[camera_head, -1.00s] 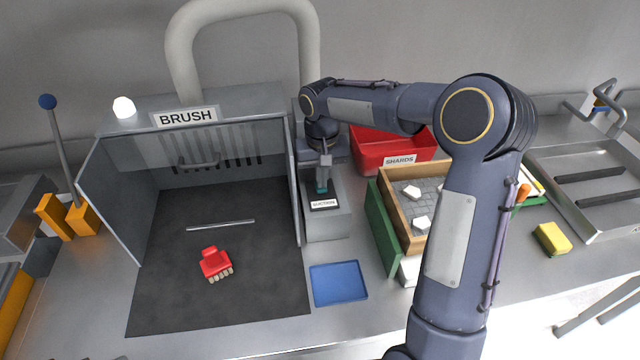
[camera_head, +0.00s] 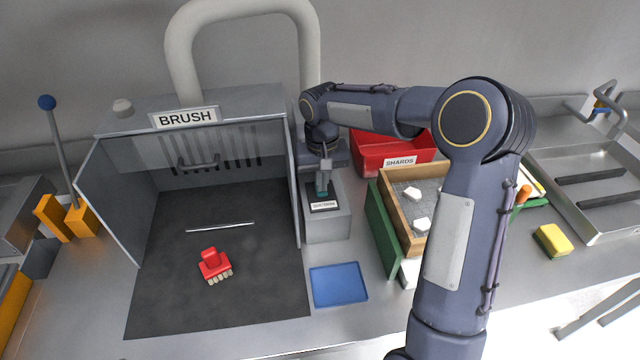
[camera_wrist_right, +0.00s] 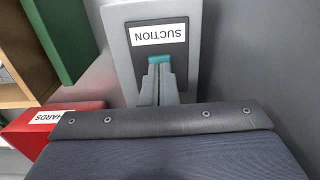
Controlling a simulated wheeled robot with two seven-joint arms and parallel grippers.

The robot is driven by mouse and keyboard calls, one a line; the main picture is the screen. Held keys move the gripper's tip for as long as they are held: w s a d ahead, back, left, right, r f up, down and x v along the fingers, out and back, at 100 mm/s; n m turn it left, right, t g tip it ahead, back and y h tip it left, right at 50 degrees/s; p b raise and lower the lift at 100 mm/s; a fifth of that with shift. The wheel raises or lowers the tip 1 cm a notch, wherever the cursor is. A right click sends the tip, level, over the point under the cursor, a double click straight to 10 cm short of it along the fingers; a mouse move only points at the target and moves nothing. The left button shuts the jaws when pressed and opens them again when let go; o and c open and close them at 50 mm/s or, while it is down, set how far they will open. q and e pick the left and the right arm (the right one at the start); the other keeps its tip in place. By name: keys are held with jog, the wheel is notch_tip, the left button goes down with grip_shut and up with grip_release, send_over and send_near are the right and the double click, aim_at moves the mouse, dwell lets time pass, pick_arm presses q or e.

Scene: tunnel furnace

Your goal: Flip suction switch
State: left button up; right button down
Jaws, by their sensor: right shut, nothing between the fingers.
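The suction switch box (camera_head: 327,225) stands right of the brush booth, with a dark plate and a SUCTION label (camera_head: 323,206) on top. The teal switch lever (camera_wrist_right: 160,59) shows in the right wrist view just beyond my fingertips. My right gripper (camera_head: 324,184) reaches down over the plate. In the right wrist view its fingers (camera_wrist_right: 158,70) are together with nothing between them, at the lever; I cannot tell whether they touch it. The lamp (camera_head: 122,107) on the booth is unlit. My left gripper is not in view.
The brush booth (camera_head: 115,200) holds a red brush (camera_head: 214,266) and a thin rod (camera_head: 220,227). A blue tray (camera_head: 338,284) lies in front of the switch box. A red SHARDS bin (camera_head: 370,143) and a wooden box (camera_head: 395,205) stand close to its right.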

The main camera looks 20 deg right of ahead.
notch_tip(320, 180, up, 7)
jog(key=p, duration=0.5)
jog(key=shift+f, duration=0.1)
dwell(0.4)
jog(key=s+r+t+y, duration=0.1)
jog(key=s+r, duration=0.3)
jog(key=s, duration=0.3)
jog(key=s+r+t+y, duration=0.1)
jog(key=s+r, duration=0.2)
jog(key=s, duration=0.5)
jog(key=s+a+f+n+t+y, duration=0.1)
jog(key=s+a+f+t, duration=0.2)
jog(key=s, duration=1)
jog(key=shift+a+t+y+b, duration=0.3)
jog(key=shift+a+y+b, duration=0.15)
jog(key=shift+a, duration=0.15)
jog(key=shift+w, duration=0.1)
